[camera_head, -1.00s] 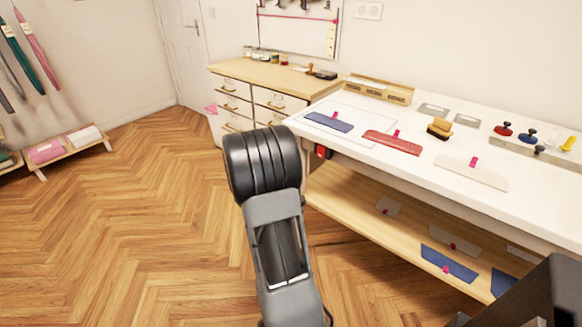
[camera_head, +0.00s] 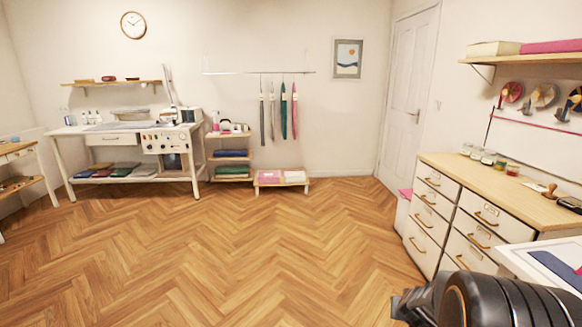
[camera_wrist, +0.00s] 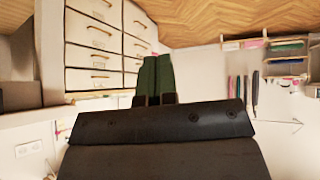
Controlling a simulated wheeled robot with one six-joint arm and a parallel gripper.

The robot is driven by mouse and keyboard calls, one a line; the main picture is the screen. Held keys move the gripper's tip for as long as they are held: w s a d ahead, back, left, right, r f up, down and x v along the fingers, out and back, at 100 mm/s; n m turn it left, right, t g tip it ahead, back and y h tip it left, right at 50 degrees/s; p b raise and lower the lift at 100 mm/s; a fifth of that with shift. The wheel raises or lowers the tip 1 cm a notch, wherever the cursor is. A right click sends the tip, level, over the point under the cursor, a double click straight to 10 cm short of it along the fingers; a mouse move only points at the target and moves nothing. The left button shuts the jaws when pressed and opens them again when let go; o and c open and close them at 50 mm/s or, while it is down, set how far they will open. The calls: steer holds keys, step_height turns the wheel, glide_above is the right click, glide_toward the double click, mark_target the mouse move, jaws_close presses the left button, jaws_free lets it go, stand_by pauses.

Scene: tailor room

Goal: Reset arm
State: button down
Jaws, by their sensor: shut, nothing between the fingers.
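My gripper (camera_wrist: 154,80) shows in the wrist view as two dark green fingers side by side, shut with nothing between them. They point toward the white drawer cabinet (camera_wrist: 94,58) and the wood floor, clear of both as far as I can tell. The wrist picture is upside down, with the floor at the top. In the head view only a dark part of my arm shows at the lower right, near the white drawer cabinet (camera_head: 424,228). The fingers are not visible there.
The wood floor (camera_head: 230,255) is open across the middle. A white worktable (camera_head: 549,255) corner is at the right edge. A white door (camera_head: 408,95) stands behind the cabinet. A workbench (camera_head: 120,130) and a low rack (camera_head: 282,178) line the far wall.

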steer(key=s+a+r+n+g+y+p, duration=0.1)
steer(key=s+a+r+n+p, duration=0.1)
steer(key=s+a+r+p, duration=0.4)
steer(key=s+a+r+n+g+y+p, duration=0.1)
steer(key=s+a+r+p, duration=0.4)
steer(key=a+r, duration=0.8)
steer(key=s+r+g+y, duration=0.1)
steer(key=s+r, duration=0.2)
steer(key=r, duration=0.2)
steer(key=shift+a+n+y+p, duration=0.2)
steer(key=shift+n+y+p, duration=0.1)
steer(key=shift+n+p, duration=0.1)
